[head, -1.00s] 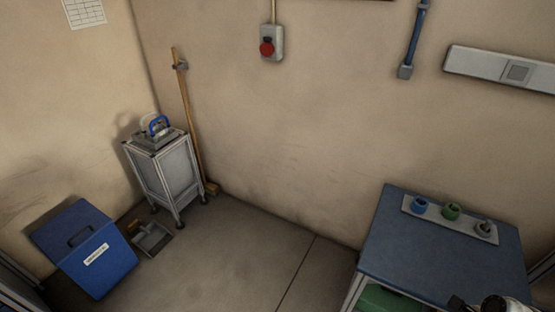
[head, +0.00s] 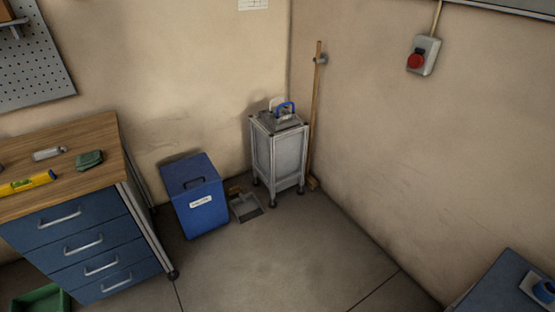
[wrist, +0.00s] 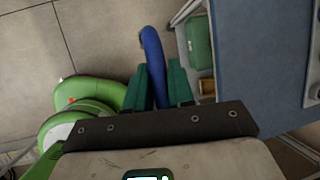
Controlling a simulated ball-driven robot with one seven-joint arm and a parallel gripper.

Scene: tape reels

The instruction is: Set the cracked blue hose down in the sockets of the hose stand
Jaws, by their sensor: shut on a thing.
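My gripper (wrist: 157,88) shows in the wrist view with its green fingers shut on the cracked blue hose (wrist: 151,48). The hose is a curved blue tube reaching past the fingertips; the crack cannot be made out, and its lower part is hidden. In the head view, a grey base that looks like the hose stand (head: 279,124) sits on a grey framed cabinet in the corner. My gripper is not in the head view.
A blue lidded bin (head: 195,205) and a dustpan (head: 245,207) are left of the cabinet (head: 278,160); a broom (head: 316,115) leans right. A drawer bench (head: 85,245) stands left. A blue table (wrist: 262,60) is close right of the hose. Open floor (head: 285,250) lies between.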

